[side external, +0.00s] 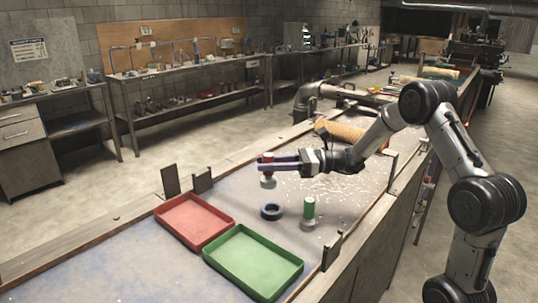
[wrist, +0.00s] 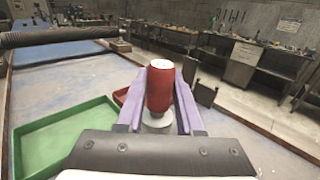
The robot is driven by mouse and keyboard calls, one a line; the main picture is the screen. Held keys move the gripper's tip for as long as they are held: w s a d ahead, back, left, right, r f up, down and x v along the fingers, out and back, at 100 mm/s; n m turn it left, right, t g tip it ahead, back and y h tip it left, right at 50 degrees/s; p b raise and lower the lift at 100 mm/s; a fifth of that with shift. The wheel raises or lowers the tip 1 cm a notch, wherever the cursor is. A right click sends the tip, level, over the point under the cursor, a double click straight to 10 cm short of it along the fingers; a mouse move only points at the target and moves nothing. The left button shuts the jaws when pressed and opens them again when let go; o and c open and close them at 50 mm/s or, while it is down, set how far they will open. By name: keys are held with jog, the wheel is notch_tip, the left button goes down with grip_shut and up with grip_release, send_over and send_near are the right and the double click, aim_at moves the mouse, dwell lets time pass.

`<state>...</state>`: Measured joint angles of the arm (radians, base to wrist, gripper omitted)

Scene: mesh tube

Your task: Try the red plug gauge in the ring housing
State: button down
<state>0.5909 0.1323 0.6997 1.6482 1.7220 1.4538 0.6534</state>
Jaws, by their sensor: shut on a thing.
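The red plug gauge (side external: 267,158) stands upright between the purple fingers of my gripper (side external: 276,163), which is shut on its red upper part. Its pale metal lower part (side external: 267,181) shows under the fingers; I cannot tell whether it touches the table. In the wrist view the red gauge (wrist: 160,90) sits between the fingers of my gripper (wrist: 160,72). The dark ring housing (side external: 271,211) lies flat on the table, in front of the gauge in the side view, apart from it. It cannot be made out in the wrist view.
A green-topped plug gauge (side external: 309,208) stands right of the ring. A red tray (side external: 195,222) and a green tray (side external: 254,262) lie at the front left. Dark upright plates (side external: 171,179) stand at the table edge. A tan roll (side external: 340,131) lies behind.

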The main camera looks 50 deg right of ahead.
aim_at(272, 186)
jog(key=f, duration=0.1)
jog(key=d+f, duration=0.2)
jog(key=shift+w, duration=0.25)
jog(key=shift+f, duration=2.5)
jog(key=shift+f, duration=0.45)
dwell(0.6)
jog(key=shift+r, duration=3.6)
